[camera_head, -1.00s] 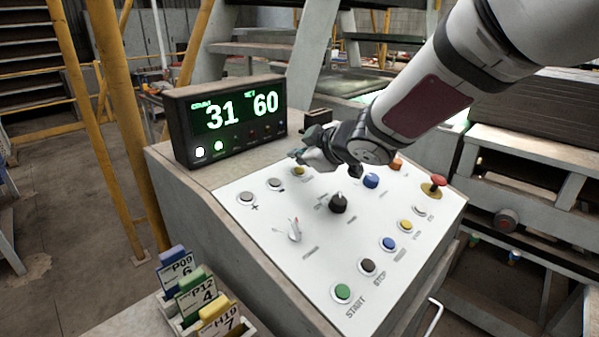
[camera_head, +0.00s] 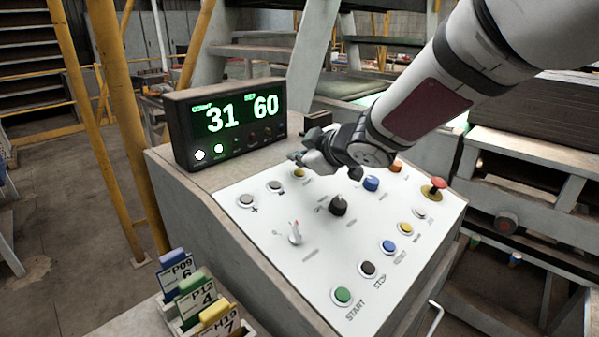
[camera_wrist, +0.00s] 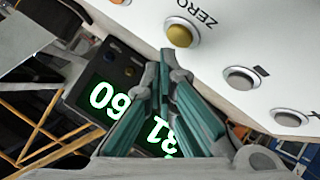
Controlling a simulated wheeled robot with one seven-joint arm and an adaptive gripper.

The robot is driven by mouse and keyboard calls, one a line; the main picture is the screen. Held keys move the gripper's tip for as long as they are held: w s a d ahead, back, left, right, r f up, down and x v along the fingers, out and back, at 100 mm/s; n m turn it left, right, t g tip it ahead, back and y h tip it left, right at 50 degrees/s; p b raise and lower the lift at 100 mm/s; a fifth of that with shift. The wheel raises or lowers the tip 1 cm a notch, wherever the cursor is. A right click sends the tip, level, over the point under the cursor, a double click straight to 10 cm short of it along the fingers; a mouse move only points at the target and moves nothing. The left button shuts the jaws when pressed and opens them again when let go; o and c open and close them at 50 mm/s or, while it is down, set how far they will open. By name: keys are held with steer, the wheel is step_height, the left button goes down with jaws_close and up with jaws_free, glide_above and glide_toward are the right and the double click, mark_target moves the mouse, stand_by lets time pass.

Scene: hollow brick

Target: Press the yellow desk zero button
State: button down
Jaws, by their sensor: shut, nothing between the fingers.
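The yellow zero button (camera_head: 299,173) sits in a metal ring at the back edge of the white sloped panel (camera_head: 310,265). In the wrist view the yellow zero button (camera_wrist: 180,36) shows large, beside the printed word ZERO. My gripper (camera_head: 296,157) is shut and empty just above and behind the button.
A display (camera_head: 230,120) reading 31 and 60 stands behind the panel. Two grey buttons (camera_head: 246,200) lie left of the zero button. A black knob (camera_head: 338,204), a blue button (camera_head: 371,183) and a red mushroom button (camera_head: 437,184) are also on the panel. Another yellow button (camera_head: 405,227) is further right.

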mark_target(306, 184)
stand_by(0.3)
steer(key=shift+w+f+b, duration=0.1)
steer(key=shift+f+b, duration=0.25)
steer(key=shift+f, duration=0.05)
steer(key=shift+a+f+b, duration=0.15)
steer(key=shift+f+b, duration=0.2)
stand_by(0.7)
steer(key=shift+r, duration=0.1)
stand_by(0.3)
steer(key=shift+r+p, duration=0.7)
steer(key=shift+p, duration=0.35)
steer(key=shift+d+r, duration=0.1)
steer(key=shift+d, duration=0.1)
steer(key=r+p, duration=0.1)
steer(key=p, duration=0.1)
steer(key=r+p, duration=0.2)
steer(key=s+d+r+p, duration=0.1)
steer(key=p, duration=0.1)
steer(key=shift+s+r, duration=0.1)
steer(key=shift+r, duration=0.2)
